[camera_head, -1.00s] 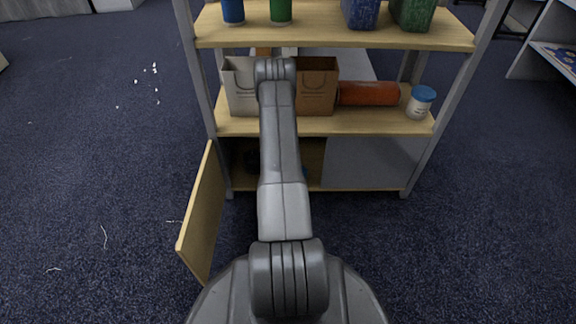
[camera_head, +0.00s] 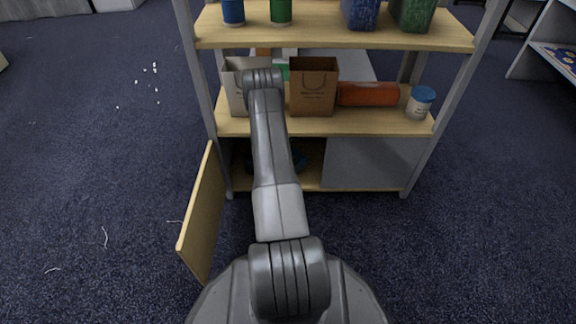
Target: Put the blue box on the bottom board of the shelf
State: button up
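The shelf (camera_head: 335,40) stands ahead with a top, a middle and a bottom board. The bottom board (camera_head: 310,186) shows through an open bay at the left. A small blue and dark shape (camera_head: 299,161) shows in that bay just right of my arm; I cannot tell whether it is the blue box. A dark blue speckled container (camera_head: 360,12) stands on the top board, cut off by the picture's upper edge. My arm reaches up in front of the bags and bends at the middle board's height. My gripper is hidden, so its grasp does not show.
A wooden door (camera_head: 203,215) stands open at lower left. A grey panel (camera_head: 370,163) covers the bottom bay's right part. The middle board holds a white bag (camera_head: 235,90), a brown bag (camera_head: 313,88), an orange roll (camera_head: 368,94) and a blue-lidded jar (camera_head: 420,102).

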jog(key=shift+w+f+b, duration=0.1)
jog(key=shift+f+b, duration=0.4)
jog(key=shift+f, duration=0.25)
jog(key=shift+f, duration=0.15)
jog(key=o, duration=0.9)
jog(key=shift+a+r+p, duration=0.1)
jog(key=shift+r+p, duration=0.4)
jog(key=shift+r, duration=0.25)
jog(key=shift+s+a, duration=0.25)
jog(key=shift+s, duration=0.15)
jog(key=s+a, duration=0.4)
jog(key=s+a+p, duration=0.1)
jog(key=s+a, duration=0.2)
jog(key=s, duration=0.1)
jog(key=shift+s+a, duration=0.25)
jog(key=shift+a, duration=0.15)
